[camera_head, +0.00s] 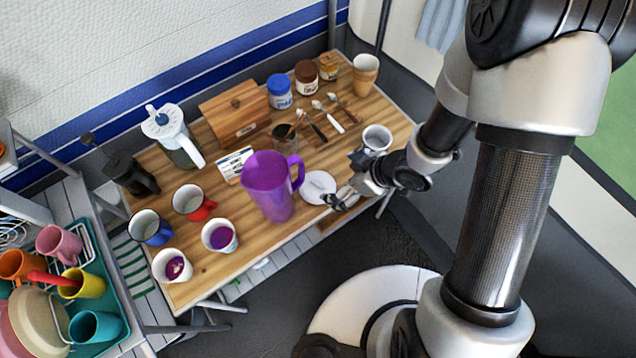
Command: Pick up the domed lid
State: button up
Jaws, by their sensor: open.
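The domed lid (317,186) is a small round white piece with a little knob, lying on the wooden table (205,268) near its front edge, just right of the purple pitcher (267,190). My gripper (343,184) comes in from the right, low over the table's front edge, with its fingers pointing left toward the lid. It is open, with nothing seen between the fingers. The near finger is close to the lid's right rim; I cannot tell whether they touch.
A white cup (376,139) stands just behind my gripper. Several mugs and cups, including a red mug (192,202), fill the left side. Bare table shows in front of the pitcher.

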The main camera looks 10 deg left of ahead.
aim_at(317, 183)
jog(key=b+x, duration=0.6)
jog(key=x, duration=0.7)
jog(key=shift+w+a+f, duration=0.15)
jog(key=shift+w+a, duration=0.05)
jog(key=shift+w, duration=0.05)
jog(key=shift+c, duration=0.5)
jog(key=c, duration=0.7)
